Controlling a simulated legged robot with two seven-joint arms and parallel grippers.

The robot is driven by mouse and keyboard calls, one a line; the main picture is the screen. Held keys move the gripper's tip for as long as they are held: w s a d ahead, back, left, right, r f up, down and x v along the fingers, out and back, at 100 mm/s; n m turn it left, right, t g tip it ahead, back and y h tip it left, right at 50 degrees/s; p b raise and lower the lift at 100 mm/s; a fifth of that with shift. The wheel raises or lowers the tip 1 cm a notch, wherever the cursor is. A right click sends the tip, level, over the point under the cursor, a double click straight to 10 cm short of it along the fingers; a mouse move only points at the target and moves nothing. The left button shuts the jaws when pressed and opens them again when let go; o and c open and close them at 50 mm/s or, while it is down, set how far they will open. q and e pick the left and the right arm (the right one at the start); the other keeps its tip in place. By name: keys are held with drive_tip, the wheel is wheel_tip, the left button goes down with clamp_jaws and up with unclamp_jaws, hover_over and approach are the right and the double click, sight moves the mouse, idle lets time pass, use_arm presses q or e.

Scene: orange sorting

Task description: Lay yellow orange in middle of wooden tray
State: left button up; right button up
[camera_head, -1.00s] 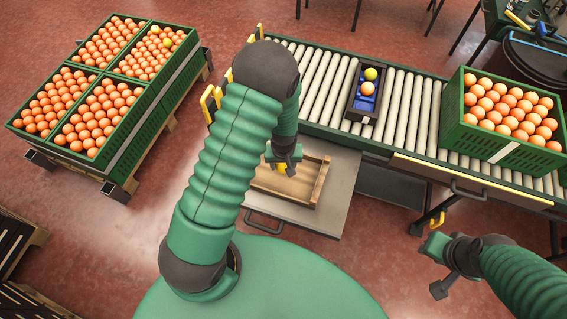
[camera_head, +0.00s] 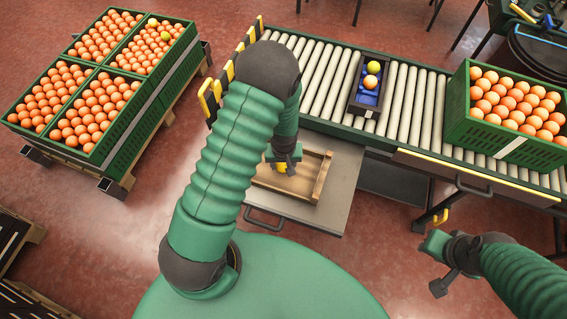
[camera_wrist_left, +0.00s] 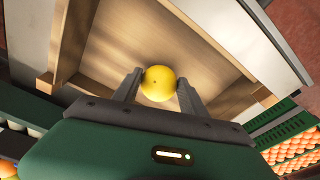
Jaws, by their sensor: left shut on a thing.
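The wooden tray (camera_head: 318,187) lies on a grey metal shelf in front of the conveyor. My left gripper (camera_head: 285,167) is over the tray, shut on the yellow orange (camera_head: 281,168). In the left wrist view the yellow orange (camera_wrist_left: 158,83) sits between the two fingers (camera_wrist_left: 158,90), with the tray floor (camera_wrist_left: 150,45) behind it. I cannot tell whether the orange touches the tray floor. In the head view my arm hides the tray's left part. My right gripper (camera_head: 437,266) is at the lower right, away from the tray; its jaws are unclear.
A small dark box (camera_head: 369,113) with a yellow-green and an orange fruit stands on the roller conveyor (camera_head: 325,75). A green crate (camera_head: 510,145) of oranges stands at its right. Several full green crates (camera_head: 120,125) stand on a pallet at the left.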

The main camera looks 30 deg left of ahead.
use_arm(q)
drive_tip(key=shift+f+b, duration=0.35)
drive_tip(key=shift+f, duration=0.15)
idle(0.3)
drive_tip(key=o, duration=1.5)
drive_tip(key=shift+o, duration=0.4)
drive_tip(key=o, duration=0.3)
wheel_tip(320, 180, up, 8)
drive_tip(key=p, duration=0.7)
